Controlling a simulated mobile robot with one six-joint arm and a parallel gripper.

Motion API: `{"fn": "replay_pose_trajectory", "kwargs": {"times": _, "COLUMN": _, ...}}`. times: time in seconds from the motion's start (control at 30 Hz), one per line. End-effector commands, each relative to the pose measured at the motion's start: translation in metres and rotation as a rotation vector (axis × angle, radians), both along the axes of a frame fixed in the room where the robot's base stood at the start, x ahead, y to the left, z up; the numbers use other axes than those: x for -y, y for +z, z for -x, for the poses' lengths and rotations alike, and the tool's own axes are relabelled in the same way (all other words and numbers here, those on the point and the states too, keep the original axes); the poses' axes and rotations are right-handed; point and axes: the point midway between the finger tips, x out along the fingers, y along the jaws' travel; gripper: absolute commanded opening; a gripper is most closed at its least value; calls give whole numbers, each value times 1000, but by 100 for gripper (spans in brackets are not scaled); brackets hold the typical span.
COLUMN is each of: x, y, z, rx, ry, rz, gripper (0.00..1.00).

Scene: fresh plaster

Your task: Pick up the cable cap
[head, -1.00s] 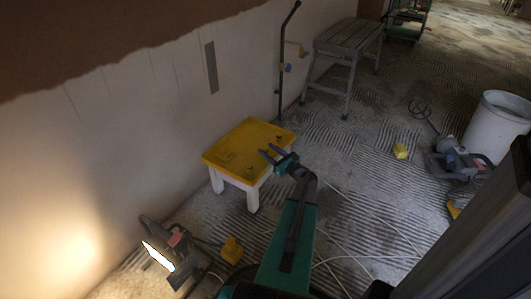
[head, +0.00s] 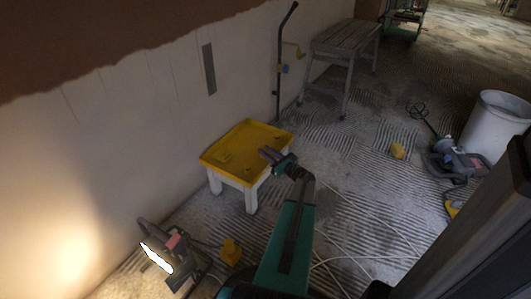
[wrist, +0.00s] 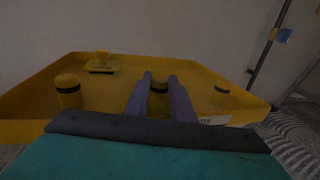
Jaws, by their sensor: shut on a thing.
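A yellow cable cap with a dark band (wrist: 158,87) stands between the fingers of my gripper (wrist: 160,78) in the wrist view. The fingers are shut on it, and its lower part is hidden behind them. In the head view my gripper (head: 268,155) is at the right edge of the yellow tray top (head: 222,155), and the cap is too small to make out there. Two similar yellow pieces with dark bands stand in the tray, one at the left (wrist: 68,92) and one at the right (wrist: 221,93). I cannot tell whether the held cap touches the tray.
A yellow block-like piece (wrist: 102,64) lies at the tray's back left. The tray has a raised rim and white legs (head: 250,200). A lit work lamp (head: 157,257) stands in front; a mixer (head: 460,162) and white bucket (head: 497,120) are right. Cables cross the floor.

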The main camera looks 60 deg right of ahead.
Motion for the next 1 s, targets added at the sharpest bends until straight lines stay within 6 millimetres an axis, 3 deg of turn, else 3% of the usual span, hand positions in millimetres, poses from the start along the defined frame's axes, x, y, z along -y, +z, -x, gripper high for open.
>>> {"fn": "replay_pose_trajectory", "kwargs": {"times": 0.27, "x": 0, "y": 16, "z": 0, "rx": 0, "ry": 0, "rz": 0, "gripper": 1}}
{"fn": "replay_pose_trajectory", "kwargs": {"times": 0.47, "x": 0, "y": 42, "z": 0, "rx": 0, "ry": 0, "rz": 2, "gripper": 1}}
{"fn": "replay_pose_trajectory", "kwargs": {"times": 1.0, "x": -70, "y": 49, "z": 87, "rx": -1, "ry": -3, "rz": -1, "gripper": 1}}
